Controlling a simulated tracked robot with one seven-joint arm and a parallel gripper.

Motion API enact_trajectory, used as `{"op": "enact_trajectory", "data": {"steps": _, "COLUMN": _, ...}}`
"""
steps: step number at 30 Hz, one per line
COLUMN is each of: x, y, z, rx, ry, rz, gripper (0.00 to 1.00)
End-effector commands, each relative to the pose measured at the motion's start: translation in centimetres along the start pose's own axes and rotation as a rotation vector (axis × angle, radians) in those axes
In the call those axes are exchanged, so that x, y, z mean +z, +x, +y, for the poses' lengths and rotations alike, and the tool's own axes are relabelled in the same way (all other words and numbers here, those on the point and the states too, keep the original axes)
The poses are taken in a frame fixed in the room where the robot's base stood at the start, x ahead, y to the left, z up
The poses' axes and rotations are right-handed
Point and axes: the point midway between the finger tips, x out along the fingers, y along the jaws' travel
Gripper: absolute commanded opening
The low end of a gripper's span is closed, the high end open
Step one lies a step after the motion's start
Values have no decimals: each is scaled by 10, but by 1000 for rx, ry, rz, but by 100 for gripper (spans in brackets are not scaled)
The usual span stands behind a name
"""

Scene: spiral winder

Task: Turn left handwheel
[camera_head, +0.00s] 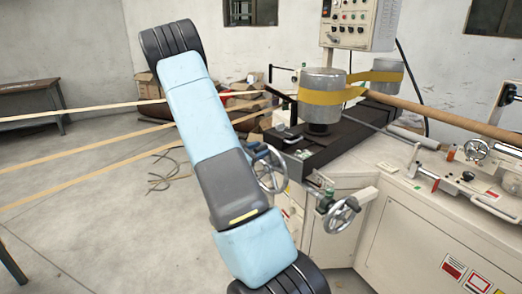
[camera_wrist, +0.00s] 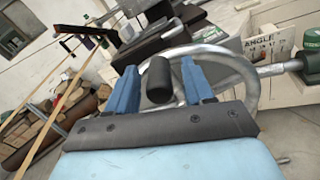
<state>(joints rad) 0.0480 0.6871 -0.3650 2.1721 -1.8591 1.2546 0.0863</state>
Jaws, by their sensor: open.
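The left handwheel (camera_head: 272,172) is a grey metal wheel on the side of the machine, partly hidden behind my arm in the head view. In the wrist view its curved rim (camera_wrist: 238,62) passes just beyond my gripper. A black cylindrical handle (camera_wrist: 158,82) shows between the two blue fingers of my gripper (camera_wrist: 159,66). The fingers are open, with a visible gap on each side of the handle. I cannot tell how far along the handle they reach. The gripper is mostly hidden by my arm in the head view.
A second handwheel (camera_head: 341,214) stands to the right on the machine's front. An angle label (camera_wrist: 268,42) and the wheel's shaft (camera_wrist: 278,69) are at the right in the wrist view. Wooden-coloured strips (camera_head: 95,150) stretch across the left. The floor at lower left is mostly clear.

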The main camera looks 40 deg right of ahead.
Motion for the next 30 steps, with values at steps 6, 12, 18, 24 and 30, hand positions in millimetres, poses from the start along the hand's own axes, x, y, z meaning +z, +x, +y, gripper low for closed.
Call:
{"op": "enact_trajectory", "data": {"steps": 6, "x": 0, "y": 9, "z": 0, "rx": -1, "ry": 0, "rz": 0, "gripper": 52}}
{"op": "enact_trajectory", "data": {"steps": 12, "x": 0, "y": 9, "z": 0, "rx": 0, "ry": 0, "rz": 0, "gripper": 52}}
{"op": "enact_trajectory", "data": {"steps": 18, "x": 0, "y": 8, "z": 0, "rx": 0, "ry": 0, "rz": 0, "gripper": 36}}
{"op": "enact_trajectory", "data": {"steps": 24, "x": 0, "y": 8, "z": 0, "rx": 0, "ry": 0, "rz": 0, "gripper": 16}}
{"op": "enact_trajectory", "data": {"steps": 30, "x": 0, "y": 8, "z": 0, "rx": 0, "ry": 0, "rz": 1, "gripper": 0}}
